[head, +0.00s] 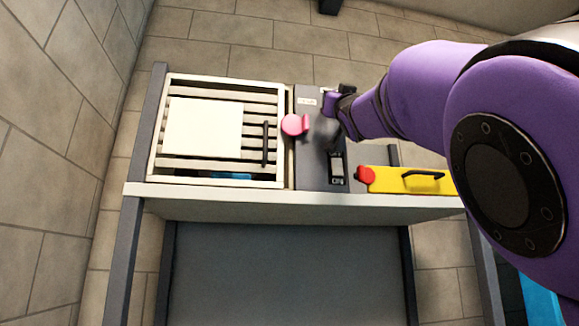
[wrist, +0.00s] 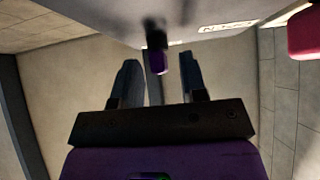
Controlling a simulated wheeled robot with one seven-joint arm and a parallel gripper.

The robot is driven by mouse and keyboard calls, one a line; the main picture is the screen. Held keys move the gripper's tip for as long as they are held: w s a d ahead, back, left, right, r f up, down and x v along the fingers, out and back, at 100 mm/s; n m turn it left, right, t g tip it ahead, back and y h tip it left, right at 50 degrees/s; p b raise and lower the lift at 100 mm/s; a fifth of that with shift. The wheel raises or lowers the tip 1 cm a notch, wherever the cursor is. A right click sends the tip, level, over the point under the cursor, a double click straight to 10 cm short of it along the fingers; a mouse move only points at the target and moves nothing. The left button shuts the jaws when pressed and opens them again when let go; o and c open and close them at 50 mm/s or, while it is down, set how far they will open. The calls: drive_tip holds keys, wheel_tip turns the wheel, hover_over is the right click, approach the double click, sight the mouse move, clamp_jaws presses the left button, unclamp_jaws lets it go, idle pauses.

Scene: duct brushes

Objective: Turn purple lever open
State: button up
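The purple lever (wrist: 158,61) shows in the wrist view as a short dark stem with a purple end, jutting from the grey panel (wrist: 120,12). My gripper (wrist: 160,70) is open, with one dark finger on each side of the lever's line. The purple end sits near the fingertips, in the gap between them; no contact shows. In the head view my purple arm reaches from the right to the grey panel (head: 312,165). There I cannot clearly separate the lever from my purple wrist.
A pink knob (head: 294,125) sits left of the lever area, close by. A slatted frame with a cream plate (head: 203,127) lies further left. A black fitting (head: 337,168) and a yellow box (head: 408,181) with a red knob (head: 365,175) are nearer the front edge.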

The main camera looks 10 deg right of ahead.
drive_tip(key=shift+w+r, duration=0.2)
drive_tip(key=shift+r, duration=0.05)
clamp_jaws()
